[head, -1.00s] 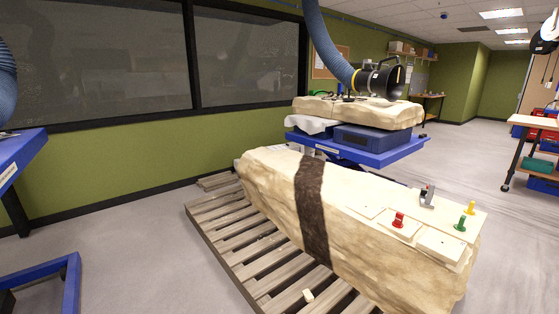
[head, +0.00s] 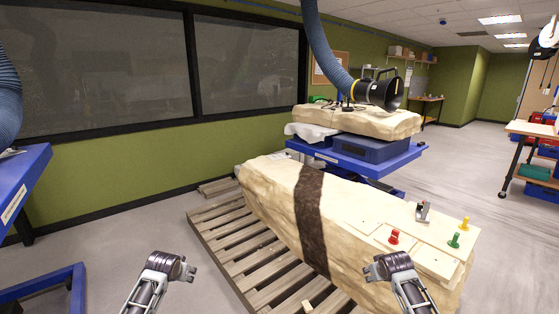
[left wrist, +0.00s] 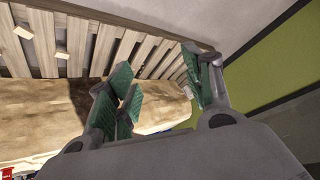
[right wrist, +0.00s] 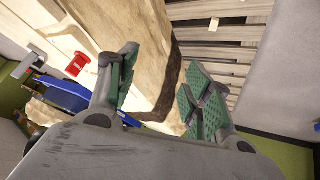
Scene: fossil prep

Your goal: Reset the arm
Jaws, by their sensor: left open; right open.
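My left gripper (head: 184,268) is in the lower left of the head view, raised over the floor beside the pallet. It is open and empty; its green-padded fingers (left wrist: 160,90) stand apart in the left wrist view. My right gripper (head: 384,268) is in front of the near side of the large plaster-jacketed block (head: 270,188). It is open and empty too, with its fingers (right wrist: 155,88) apart in the right wrist view. Neither gripper visibly touches anything. A dark brown band (head: 309,215) crosses the block.
The block lies on a wooden pallet (head: 222,240). On its right end are a red knob (head: 394,237), a green peg (head: 454,241), a yellow peg (head: 464,223) and a grey clamp (head: 422,212). A blue table (head: 370,160) stands behind; a blue bench (head: 20,180) is at left.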

